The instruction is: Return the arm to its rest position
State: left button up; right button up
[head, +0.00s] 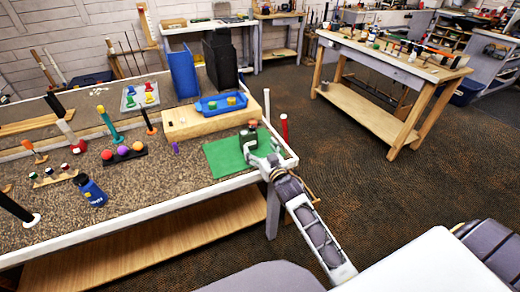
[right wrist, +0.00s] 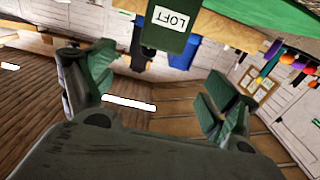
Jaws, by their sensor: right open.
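My right gripper (head: 256,148) is at the right corner of the near workbench, over the edge of a green mat (head: 222,157). In the right wrist view my right gripper (right wrist: 158,85) has its two fingers wide apart with nothing between them. A dark green block with a white "LOFT" label (right wrist: 170,25) shows ahead of the fingers, apart from them. A small dark object (head: 248,138) stands on the mat close to the gripper; I cannot tell whether it is the same block. My left gripper is not in view.
The near workbench holds a wooden block with a blue tray (head: 222,104), a blue bottle (head: 91,191), a black ball rack (head: 124,154) and several upright grips. Red and white posts (head: 284,129) rise at the bench's right edge. Open floor (head: 340,145) separates it from another bench (head: 395,60).

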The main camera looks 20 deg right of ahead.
dwell(0.8)
jog(key=shift+s+f+g, duration=0.3)
jog(key=shift+s+f, duration=0.05)
jog(key=shift+f, duration=0.1)
jog(key=s+a+f+n+g, duration=0.1)
jog(key=s+f+g, duration=0.3)
jog(key=s, duration=0.6)
jog(key=s+a+f+g, duration=0.1)
jog(key=s+f+g, duration=0.3)
jog(key=s, duration=0.6)
jog(key=s+a+f+n+g, duration=0.1)
jog(key=s+f+g, duration=0.1)
jog(key=s+g, duration=0.55)
jog(key=s+f, duration=0.2)
jog(key=f, duration=1.5)
jog(key=s+f, duration=0.2)
jog(key=f, duration=1.5)
jog(key=s+d+f, duration=0.3)
jog(key=s+f, duration=0.6)
jog(key=s, duration=0.2)
jog(key=s+d+f, duration=0.3)
jog(key=s+f, duration=0.7)
jog(key=s, duration=0.1)
jog(key=shift+g+h, duration=0.35)
jog(key=shift+h, duration=0.05)
jog(key=shift+f, duration=0.1)
